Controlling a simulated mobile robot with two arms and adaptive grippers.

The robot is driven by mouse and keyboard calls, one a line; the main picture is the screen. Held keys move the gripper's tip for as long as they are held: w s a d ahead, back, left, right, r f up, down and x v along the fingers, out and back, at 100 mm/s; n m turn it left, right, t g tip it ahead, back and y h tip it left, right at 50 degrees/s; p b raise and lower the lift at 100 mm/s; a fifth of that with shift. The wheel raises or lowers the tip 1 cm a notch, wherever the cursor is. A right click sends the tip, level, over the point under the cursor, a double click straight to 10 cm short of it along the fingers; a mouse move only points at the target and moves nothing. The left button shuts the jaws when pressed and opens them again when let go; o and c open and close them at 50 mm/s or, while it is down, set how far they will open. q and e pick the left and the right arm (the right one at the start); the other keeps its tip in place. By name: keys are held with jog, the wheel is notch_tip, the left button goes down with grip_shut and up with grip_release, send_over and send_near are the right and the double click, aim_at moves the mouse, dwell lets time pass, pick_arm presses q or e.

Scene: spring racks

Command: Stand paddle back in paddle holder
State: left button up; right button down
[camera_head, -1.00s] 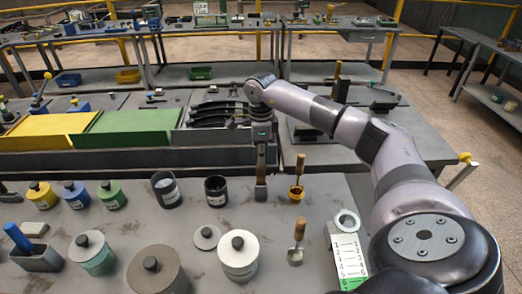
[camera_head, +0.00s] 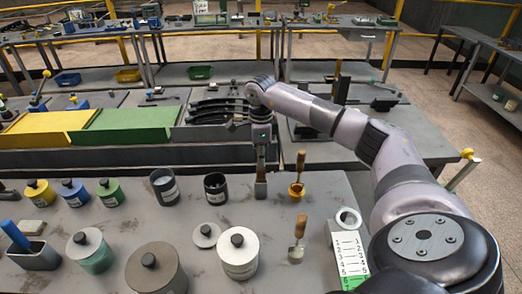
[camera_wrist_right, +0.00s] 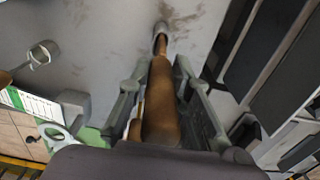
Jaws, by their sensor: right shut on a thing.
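The paddle, with a brown wooden handle and a grey lower end (camera_head: 261,189), hangs about upright below my right gripper (camera_head: 262,146) in the head view. In the right wrist view, the fingers of my right gripper (camera_wrist_right: 160,100) are shut on its wooden handle (camera_wrist_right: 160,105), with a metal part beyond it. It shows over the back edge of the grey bench. Whether its lower end touches the bench is unclear. I cannot tell which thing is the paddle holder. My left gripper is out of view.
A black cup (camera_head: 216,190) stands left of the paddle. A wood-handled tool (camera_head: 299,228), a white ring (camera_head: 348,218) and a numbered card (camera_head: 349,254) are nearer right. Lidded pots (camera_head: 238,257) crowd the front left. Some bare bench shows around the paddle.

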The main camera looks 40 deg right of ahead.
jog(key=shift+f+b, duration=0.8)
jog(key=shift+f, duration=0.4)
jog(key=c, duration=1.4)
grip_release()
jog(key=shift+o, duration=0.4)
jog(key=o, duration=0.4)
jog(key=shift+r+p, duration=2.5)
jog(key=shift+r, duration=1.05)
